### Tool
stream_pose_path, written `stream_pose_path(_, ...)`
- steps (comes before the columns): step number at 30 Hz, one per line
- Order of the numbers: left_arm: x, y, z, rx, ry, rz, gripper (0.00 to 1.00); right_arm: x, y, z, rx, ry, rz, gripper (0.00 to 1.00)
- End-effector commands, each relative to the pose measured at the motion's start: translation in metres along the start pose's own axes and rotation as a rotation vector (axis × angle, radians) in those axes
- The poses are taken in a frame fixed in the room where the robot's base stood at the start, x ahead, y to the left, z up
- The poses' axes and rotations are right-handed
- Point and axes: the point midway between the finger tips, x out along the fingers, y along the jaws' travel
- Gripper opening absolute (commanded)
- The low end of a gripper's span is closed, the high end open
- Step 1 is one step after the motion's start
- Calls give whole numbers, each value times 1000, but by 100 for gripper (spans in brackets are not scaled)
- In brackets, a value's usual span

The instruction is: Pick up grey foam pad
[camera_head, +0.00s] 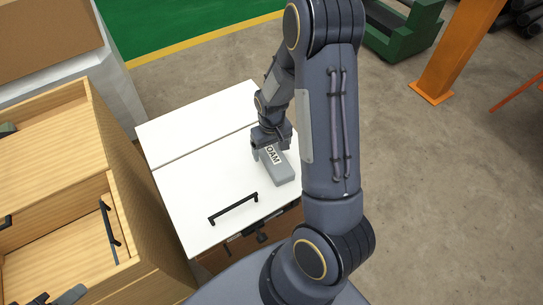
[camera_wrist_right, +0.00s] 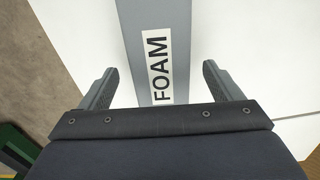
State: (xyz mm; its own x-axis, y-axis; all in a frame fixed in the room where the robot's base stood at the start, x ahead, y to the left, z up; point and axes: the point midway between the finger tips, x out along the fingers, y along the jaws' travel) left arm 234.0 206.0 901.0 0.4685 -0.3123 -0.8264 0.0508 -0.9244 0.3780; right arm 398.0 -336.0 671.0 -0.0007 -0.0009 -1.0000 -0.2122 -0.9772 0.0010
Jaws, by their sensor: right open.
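The grey foam pad (camera_head: 281,173) is a long grey block with a white FOAM label, lying on the white panel top (camera_head: 190,188). My right gripper (camera_head: 270,146) is at the pad's far end, over the panel. In the right wrist view the pad (camera_wrist_right: 145,18) runs between the two open fingers of the gripper (camera_wrist_right: 158,72), with a gap on each side. No finger visibly touches the pad. The near part of the pad is hidden by the gripper body in that view.
A black bar handle (camera_head: 233,208) stands on the white panel, left of the pad. A wooden box unit (camera_head: 135,195) with compartments stands close on the left. The white surface beyond the handle is mostly clear. An orange post (camera_head: 455,55) stands at the back right.

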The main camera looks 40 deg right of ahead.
Motion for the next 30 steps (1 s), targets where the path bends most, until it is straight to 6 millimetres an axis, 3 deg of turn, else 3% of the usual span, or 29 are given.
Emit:
stream_pose_path(4,3,-1,1,0,0,0,36,19,0,0,1,-1,0,85)
stream_pose_path(13,3,-1,1,0,0,0,36,22,0,0,0,1,-1,84)
stream_pose_path(24,3,-1,1,0,0,0,36,21,0,0,0,1,-1,37)
stream_pose_path(30,2,-1,1,0,0,0,36,21,0,0,0,1,-1,37)
